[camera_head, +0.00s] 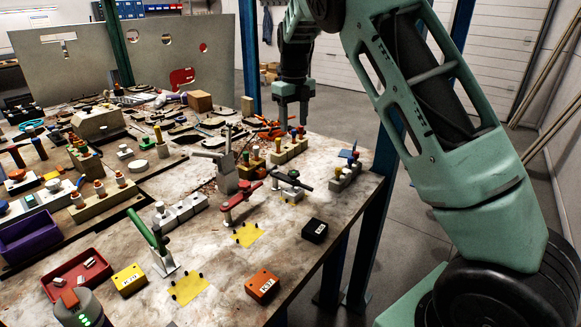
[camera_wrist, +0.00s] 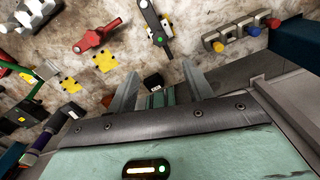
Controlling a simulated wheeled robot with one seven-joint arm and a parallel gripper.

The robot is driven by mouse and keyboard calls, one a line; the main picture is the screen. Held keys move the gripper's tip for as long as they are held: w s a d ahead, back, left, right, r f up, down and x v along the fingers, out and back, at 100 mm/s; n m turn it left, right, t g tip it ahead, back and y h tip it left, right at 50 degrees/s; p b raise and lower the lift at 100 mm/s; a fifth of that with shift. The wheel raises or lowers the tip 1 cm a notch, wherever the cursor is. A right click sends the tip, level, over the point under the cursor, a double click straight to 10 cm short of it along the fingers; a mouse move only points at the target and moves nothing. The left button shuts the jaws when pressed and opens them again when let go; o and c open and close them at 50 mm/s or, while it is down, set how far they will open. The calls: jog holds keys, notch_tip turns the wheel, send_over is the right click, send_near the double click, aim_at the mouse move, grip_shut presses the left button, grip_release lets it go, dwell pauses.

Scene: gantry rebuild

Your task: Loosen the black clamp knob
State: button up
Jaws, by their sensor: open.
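A clamp with a black handle (camera_head: 288,179) stands on the near right part of the workbench, by a small yellow patch. It also shows at the top of the wrist view (camera_wrist: 155,22), with a green tip on its handle. I cannot clearly make out a separate knob on it. My gripper (camera_head: 293,115) hangs fingers down over the bench's right side, behind and apart from the clamp in the head view. In the wrist view my gripper (camera_wrist: 160,83) shows two spread fingers with nothing held between them.
Nearby stand a red-handled clamp (camera_head: 241,201), a green-handled clamp (camera_head: 149,232) and a grey block with coloured plugs (camera_head: 346,173). A black labelled box (camera_head: 315,230) and an orange box (camera_head: 262,285) lie toward the front edge. Some bare bench (camera_head: 290,240) lies between them.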

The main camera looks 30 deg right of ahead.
aim_at(294, 172)
notch_tip(294, 172, down, 15)
jog(key=shift+f+p, duration=0.15)
jog(key=shift+p, duration=0.8)
jog(key=c, duration=0.8)
